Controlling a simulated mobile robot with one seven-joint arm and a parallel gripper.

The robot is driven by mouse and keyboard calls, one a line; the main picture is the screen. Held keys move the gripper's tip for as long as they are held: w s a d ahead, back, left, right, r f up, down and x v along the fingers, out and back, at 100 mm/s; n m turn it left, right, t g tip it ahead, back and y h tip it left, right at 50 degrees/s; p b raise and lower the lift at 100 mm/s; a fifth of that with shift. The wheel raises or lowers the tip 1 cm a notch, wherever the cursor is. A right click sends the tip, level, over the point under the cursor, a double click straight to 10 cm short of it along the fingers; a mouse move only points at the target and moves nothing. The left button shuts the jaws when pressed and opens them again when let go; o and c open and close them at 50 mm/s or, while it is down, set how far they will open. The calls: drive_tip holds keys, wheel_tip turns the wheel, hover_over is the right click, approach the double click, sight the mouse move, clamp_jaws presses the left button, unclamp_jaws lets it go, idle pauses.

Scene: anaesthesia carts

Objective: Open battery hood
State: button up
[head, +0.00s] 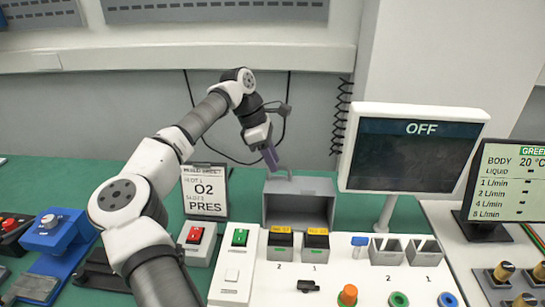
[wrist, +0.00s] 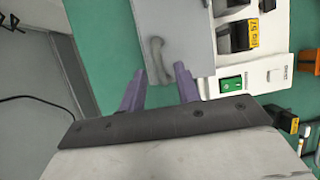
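The grey battery hood (head: 300,184) stands tipped up behind two black-and-yellow batteries, its hollow side facing the head camera. The left battery (head: 280,239) and right battery (head: 316,239) are uncovered. A curved grey handle (head: 283,173) sticks up from the hood's top left; it shows in the wrist view (wrist: 157,60) on the hood's flat face (wrist: 188,35). My gripper (head: 272,160) has purple fingers pointing down just above the handle. In the wrist view my gripper (wrist: 160,72) has its fingers apart, with the handle's end between or just beyond the tips. Contact cannot be told.
A monitor reading OFF (head: 412,150) stands close right of the hood. Green (head: 240,237) and red (head: 195,235) switches sit in front. Green table (head: 100,185) is bare behind my arm.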

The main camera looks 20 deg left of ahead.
drive_tip(key=shift+d+f, duration=0.1)
drive_tip(key=shift+f, duration=0.2)
clamp_jaws()
